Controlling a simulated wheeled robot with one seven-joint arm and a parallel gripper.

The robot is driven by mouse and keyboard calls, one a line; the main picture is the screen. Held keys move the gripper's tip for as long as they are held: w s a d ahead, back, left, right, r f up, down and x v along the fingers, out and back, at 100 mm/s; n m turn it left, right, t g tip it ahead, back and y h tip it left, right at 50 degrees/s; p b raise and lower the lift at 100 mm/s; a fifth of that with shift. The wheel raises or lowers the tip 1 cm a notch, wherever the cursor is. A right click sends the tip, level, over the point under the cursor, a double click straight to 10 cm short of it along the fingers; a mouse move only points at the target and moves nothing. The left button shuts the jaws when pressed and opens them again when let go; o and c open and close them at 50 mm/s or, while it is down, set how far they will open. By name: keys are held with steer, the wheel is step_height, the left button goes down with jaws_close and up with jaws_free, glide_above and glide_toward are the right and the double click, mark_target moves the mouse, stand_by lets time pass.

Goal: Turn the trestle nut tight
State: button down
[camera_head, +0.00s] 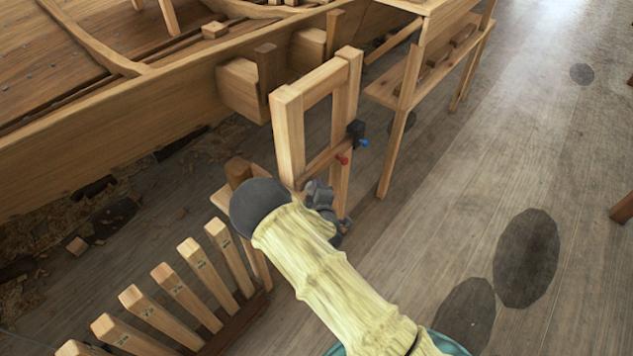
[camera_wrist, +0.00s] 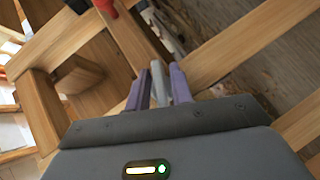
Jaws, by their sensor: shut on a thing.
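The wooden trestle (camera_head: 289,135) stands beside the hull, with upright posts and a crossbar. A black fitting with a blue end (camera_head: 357,133) and a red end (camera_head: 342,160) sits at the crossbar. In the wrist view my gripper (camera_wrist: 160,78) has its purple fingers closed on a small light grey piece (camera_wrist: 158,82), which seems to be the trestle nut. The rest of the nut is hidden by the fingers. In the head view my gripper is low at the trestle's near side, and my arm hides its fingertips.
A rack of upright wooden slats (camera_head: 178,290) stands close at lower left. The hull (camera_head: 120,125) fills the upper left. A wooden bench (camera_head: 405,85) stands behind the trestle.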

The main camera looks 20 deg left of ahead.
steer(key=shift+s+a+r+m+g+p, duration=0.15)
steer(key=shift+a+m+g+p, duration=0.2)
steer(key=shift+g+p, duration=0.15)
steer(key=shift+a, duration=0.1)
steer(key=c, duration=1.5)
jaws_free()
steer(key=shift+d, duration=0.2)
